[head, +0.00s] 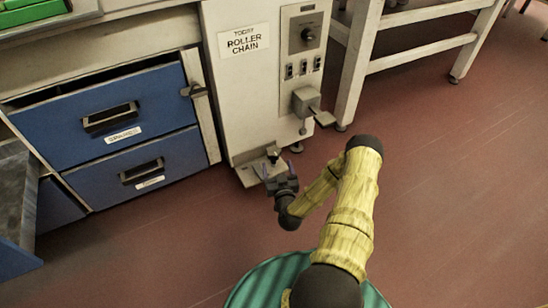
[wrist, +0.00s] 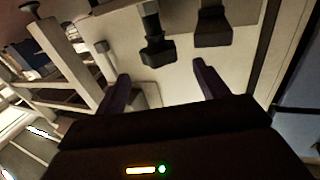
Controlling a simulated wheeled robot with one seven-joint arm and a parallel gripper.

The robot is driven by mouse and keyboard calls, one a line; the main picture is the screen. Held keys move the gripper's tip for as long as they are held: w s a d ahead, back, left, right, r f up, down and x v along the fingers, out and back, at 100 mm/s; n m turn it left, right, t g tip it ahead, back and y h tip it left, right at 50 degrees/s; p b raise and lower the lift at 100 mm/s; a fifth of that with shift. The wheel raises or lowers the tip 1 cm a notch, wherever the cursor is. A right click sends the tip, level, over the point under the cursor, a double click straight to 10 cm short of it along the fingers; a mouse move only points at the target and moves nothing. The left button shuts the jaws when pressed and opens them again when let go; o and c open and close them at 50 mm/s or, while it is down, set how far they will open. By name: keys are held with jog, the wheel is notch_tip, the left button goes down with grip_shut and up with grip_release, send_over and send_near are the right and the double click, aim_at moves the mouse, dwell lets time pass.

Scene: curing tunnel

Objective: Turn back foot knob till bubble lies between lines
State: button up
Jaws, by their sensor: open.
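My gripper (head: 278,170) is low at the base of the pale machine cabinet, its fingers apart and empty. In the wrist view the gripper (wrist: 160,72) has its two purple fingers spread. A dark foot knob (wrist: 157,50) on a short post shows ahead, roughly between the fingertips; I cannot tell whether they touch it. In the head view a dark-topped foot knob (head: 273,151) stands just beyond my gripper. A second dark knob-like part (wrist: 213,32) is to the right in the wrist view. I cannot tell which is the back foot. No bubble or lines can be made out.
The cabinet (head: 226,90) has a control panel (head: 303,50) and a jutting grey box (head: 306,101) with a plate. Blue drawers (head: 120,115) are at left. A pale bench frame (head: 357,65) stands at right. The red floor (head: 460,170) at right is clear.

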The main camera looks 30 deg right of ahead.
aim_at(275, 158)
jog(key=b+x, duration=0.1)
jog(key=x, duration=0.2)
jog(key=b+x, duration=0.2)
jog(key=x, duration=0.1)
jog(key=shift+w+d+f+b, duration=0.1)
jog(key=shift+w+f+b, duration=0.15)
jog(key=shift+w+b, duration=0.05)
jog(key=shift+w+d+r, duration=0.1)
jog(key=shift+w+r, duration=0.05)
jog(key=shift+w, duration=0.35)
jog(key=c, duration=1)
